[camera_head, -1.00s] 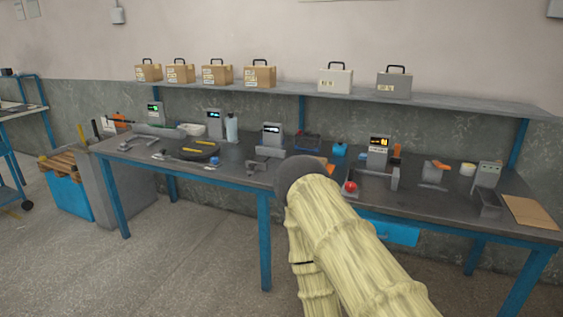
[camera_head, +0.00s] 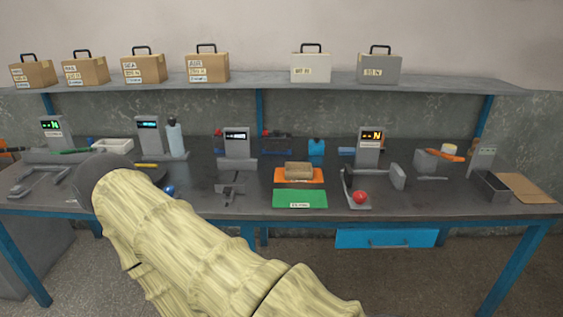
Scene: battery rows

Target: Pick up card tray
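No object is clearly marked as a card tray, so I cannot tell which one it is. A shallow white tray (camera_head: 112,146) sits at the left back of the grey bench (camera_head: 420,207). A small dark grey open-topped box (camera_head: 491,188) stands at the right end, beside a flat brown cardboard sheet (camera_head: 528,188). An orange pad with a brown block (camera_head: 299,170) and a green labelled pad (camera_head: 300,199) lie at the middle front. My cream-sleeved arm with a dark round joint crosses the lower left and hides part of the bench. My gripper does not show.
Several test stands with lit displays, one reading N (camera_head: 370,140), stand along the bench. A red ball (camera_head: 360,197) is near the front edge. A shelf (camera_head: 270,82) above holds several handled cases. A blue drawer (camera_head: 388,238) hangs underneath. Open floor lies in front.

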